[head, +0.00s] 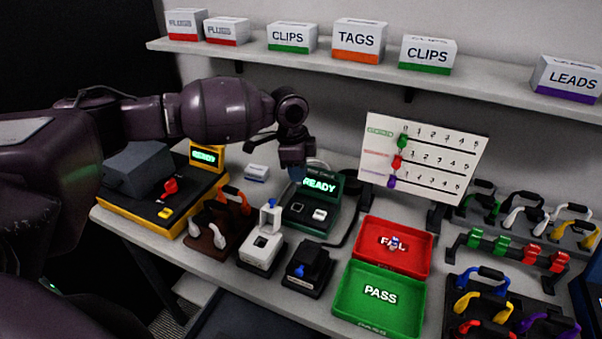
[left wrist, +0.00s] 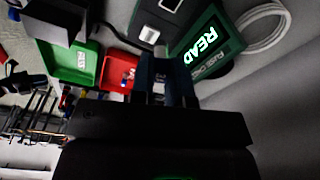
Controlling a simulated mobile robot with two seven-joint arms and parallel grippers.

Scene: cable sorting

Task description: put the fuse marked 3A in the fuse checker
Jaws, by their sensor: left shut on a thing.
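The dark green fuse checker (head: 310,222) stands mid-table, its tilted screen lit with READY. In the left wrist view the fuse checker (left wrist: 215,60) shows beyond my fingers. My left gripper (head: 296,174) is over the back left of the checker, close to its screen. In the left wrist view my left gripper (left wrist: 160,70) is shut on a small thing. A pale end (left wrist: 160,51) shows at the fingertips, probably a fuse; I cannot read its marking. Whether it touches the checker is unclear. My right gripper is not in view.
A red FAIL tray (head: 412,264) with small items in it and a green PASS tray (head: 350,306) lie to the right. A yellow-edged tester (head: 165,226) stands left. White (head: 250,262) and black (head: 318,288) devices stand in front. A numbered board (head: 425,150) stands behind.

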